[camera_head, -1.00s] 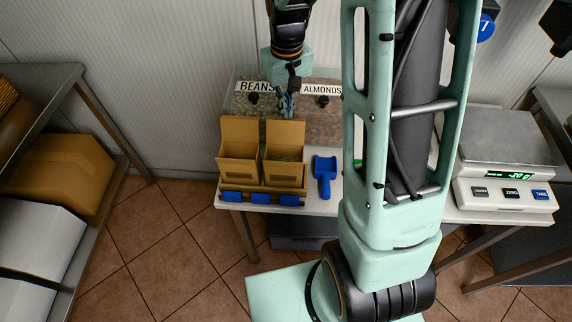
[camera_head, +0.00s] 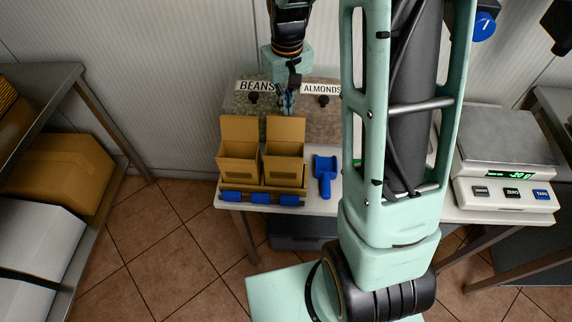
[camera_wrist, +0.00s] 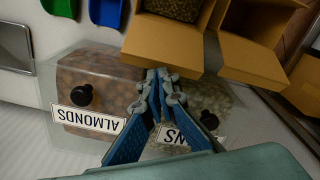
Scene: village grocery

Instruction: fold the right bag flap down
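Two open brown bags stand side by side on the table, each with its flap up at the back. In the head view the right bag (camera_head: 284,172) has its flap (camera_head: 285,130) upright; in the wrist view this flap (camera_wrist: 163,45) faces the fingertips, with dark grainy contents above it. The left bag (camera_head: 238,170) also has a raised flap (camera_head: 240,130). My gripper (camera_head: 287,103) is behind the right flap. In the wrist view its fingertips (camera_wrist: 160,74) are together, with nothing seen between them, at the flap's edge; contact is unclear.
Bins labelled BEANS (camera_head: 256,86) and ALMONDS (camera_head: 321,88) stand behind the bags. A blue scoop (camera_head: 325,176) lies to their right. Blue clips (camera_head: 260,198) line the front. A scale (camera_head: 505,165) stands at the far right of the table.

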